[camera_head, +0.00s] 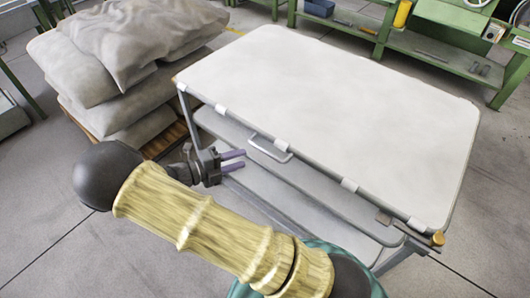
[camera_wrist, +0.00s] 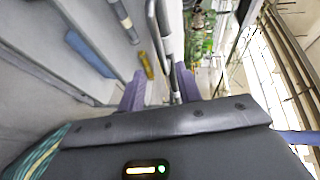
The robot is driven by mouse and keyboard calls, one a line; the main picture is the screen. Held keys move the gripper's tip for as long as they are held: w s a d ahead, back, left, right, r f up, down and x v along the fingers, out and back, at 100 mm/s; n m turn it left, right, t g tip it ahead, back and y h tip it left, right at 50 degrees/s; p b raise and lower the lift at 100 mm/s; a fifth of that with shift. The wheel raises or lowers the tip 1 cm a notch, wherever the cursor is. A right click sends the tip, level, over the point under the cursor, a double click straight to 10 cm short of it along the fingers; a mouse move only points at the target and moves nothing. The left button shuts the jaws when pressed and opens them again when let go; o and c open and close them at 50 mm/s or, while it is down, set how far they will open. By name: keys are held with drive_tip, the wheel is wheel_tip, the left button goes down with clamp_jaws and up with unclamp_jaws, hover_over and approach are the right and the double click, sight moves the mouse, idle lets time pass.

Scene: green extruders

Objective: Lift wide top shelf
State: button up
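The wide top shelf (camera_head: 340,110) is a large white panel with rounded corners on top of a grey metal cart. It lies flat, with a grey loop handle (camera_head: 270,149) on its near edge. My gripper (camera_head: 243,159) is at that near side, left of the handle and close to it. Its two purple fingers are parted. In the wrist view the fingers (camera_wrist: 159,72) are also apart, and a grey bar (camera_wrist: 165,40) that looks like the handle runs ahead of and between them. I cannot tell whether either finger touches it.
Lower grey shelves (camera_head: 285,200) lie under the top panel. Stacked grey sacks (camera_head: 125,60) on a wooden pallet stand at the left. Green workbenches (camera_head: 420,50) stand behind. An orange knob (camera_head: 438,238) is at the cart's near right corner. Floor is open at the left front.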

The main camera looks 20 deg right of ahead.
sight(265, 150)
drive_tip(key=b+x, duration=0.1)
drive_tip(key=x, duration=0.9)
drive_tip(key=shift+a, duration=0.1)
clamp_jaws()
